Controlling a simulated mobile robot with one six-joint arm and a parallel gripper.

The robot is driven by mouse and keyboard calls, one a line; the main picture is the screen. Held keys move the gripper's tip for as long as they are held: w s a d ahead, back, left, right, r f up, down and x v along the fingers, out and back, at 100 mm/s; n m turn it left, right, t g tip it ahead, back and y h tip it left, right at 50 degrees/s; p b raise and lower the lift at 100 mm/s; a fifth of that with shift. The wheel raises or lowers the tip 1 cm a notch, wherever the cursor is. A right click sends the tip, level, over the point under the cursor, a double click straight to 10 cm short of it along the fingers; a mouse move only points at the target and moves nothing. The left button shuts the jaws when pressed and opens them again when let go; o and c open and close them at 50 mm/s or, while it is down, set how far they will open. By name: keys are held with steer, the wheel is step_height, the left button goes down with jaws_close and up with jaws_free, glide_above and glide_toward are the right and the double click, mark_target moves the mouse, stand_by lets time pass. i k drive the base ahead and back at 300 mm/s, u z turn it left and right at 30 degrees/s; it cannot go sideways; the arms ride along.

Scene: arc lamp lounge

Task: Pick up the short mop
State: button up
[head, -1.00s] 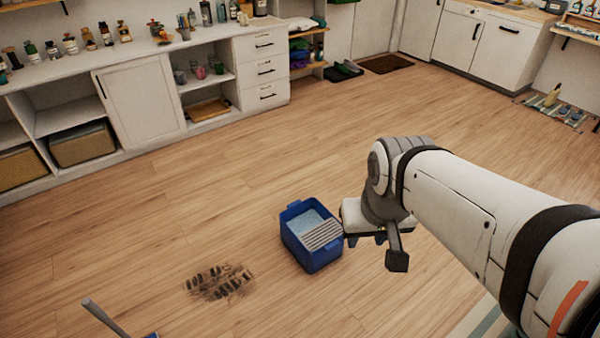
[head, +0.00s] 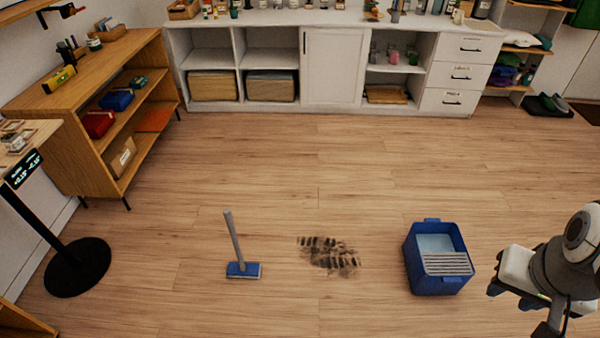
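The short mop (head: 234,246) stands on the wooden floor left of the middle in the head view. Its grey handle rises from a blue head with a pale lower edge and leans slightly left. My gripper (head: 518,296) is at the far right, well apart from the mop, beside the blue bucket. Its dark fingers point down and look spread apart, with nothing seen between them. Part of the arm is cut off by the right edge.
A blue bucket (head: 436,284) with a grey wringer stands right of a dark dirty patch (head: 330,255). A black stand with a round base (head: 77,267) is at the left, near a wooden shelf (head: 150,160). White cabinets (head: 333,66) line the back. Floor around the mop is clear.

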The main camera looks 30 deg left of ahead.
mark_target(241, 269)
steer(key=u, duration=2.65)
steer(key=k, duration=1.2)
steer(key=u, duration=1.15)
steer(key=i, duration=1.5)
steer(key=z, duration=0.95)
steer(key=i, duration=1.25)
steer(key=z, duration=1)
steer(key=i, duration=0.45)
steer(key=z, duration=0.35)
